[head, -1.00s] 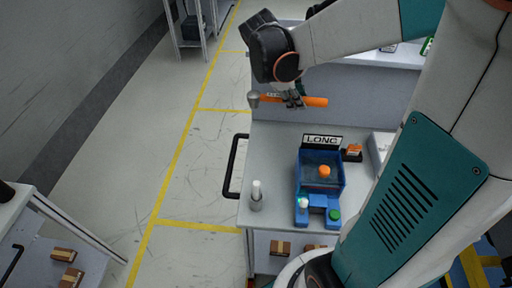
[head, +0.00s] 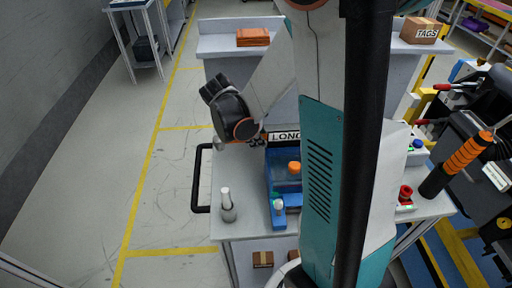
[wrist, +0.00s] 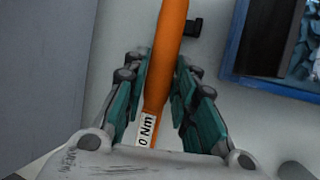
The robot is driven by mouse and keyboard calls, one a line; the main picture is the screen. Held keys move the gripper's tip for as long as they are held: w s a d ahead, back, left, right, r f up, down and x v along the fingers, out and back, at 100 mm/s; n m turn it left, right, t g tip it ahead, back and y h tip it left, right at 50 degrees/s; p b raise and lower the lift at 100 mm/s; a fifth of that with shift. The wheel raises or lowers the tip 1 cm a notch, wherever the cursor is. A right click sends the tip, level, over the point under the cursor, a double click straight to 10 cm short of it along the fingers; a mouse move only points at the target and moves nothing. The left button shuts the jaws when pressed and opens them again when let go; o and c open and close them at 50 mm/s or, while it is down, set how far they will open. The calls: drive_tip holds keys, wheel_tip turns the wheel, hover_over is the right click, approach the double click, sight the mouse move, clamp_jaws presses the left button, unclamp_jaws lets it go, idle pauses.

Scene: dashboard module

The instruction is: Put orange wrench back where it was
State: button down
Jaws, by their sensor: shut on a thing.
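The orange wrench (wrist: 168,38) shows in the wrist view as an orange handle with a white label reading "0 Nm". My gripper (wrist: 162,70) is shut on it, with the teal fingers on both sides of the handle. The handle runs up out of the wrist view, so its far end is hidden. In the head view my dark wrist hangs over the back left of the workbench (head: 250,180) and hides most of the gripper and wrench. I cannot tell there how high the wrench is held.
A white-topped bottle (head: 227,205) stands at the bench's left. In the wrist view the blue bin edge (wrist: 270,88) is at right. A TAGS box (head: 421,30) sits at the back right.

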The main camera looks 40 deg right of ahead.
drive_tip(key=shift+f+b, duration=0.8)
drive_tip(key=shift+f, duration=1.4)
drive_tip(key=c, duration=1.3)
unclamp_jaws()
drive_tip(key=p+v, duration=0.4)
drive_tip(key=v, duration=0.8)
drive_tip(key=s+a+r+m+t+y, duration=0.5)
drive_tip(key=s+a+r+m, duration=0.5)
drive_tip(key=a, duration=0.4)
drive_tip(key=shift+s+a+r+t+y, duration=0.15)
drive_tip(key=shift+s+a+t+y, duration=0.2)
drive_tip(key=shift+t, duration=0.65)
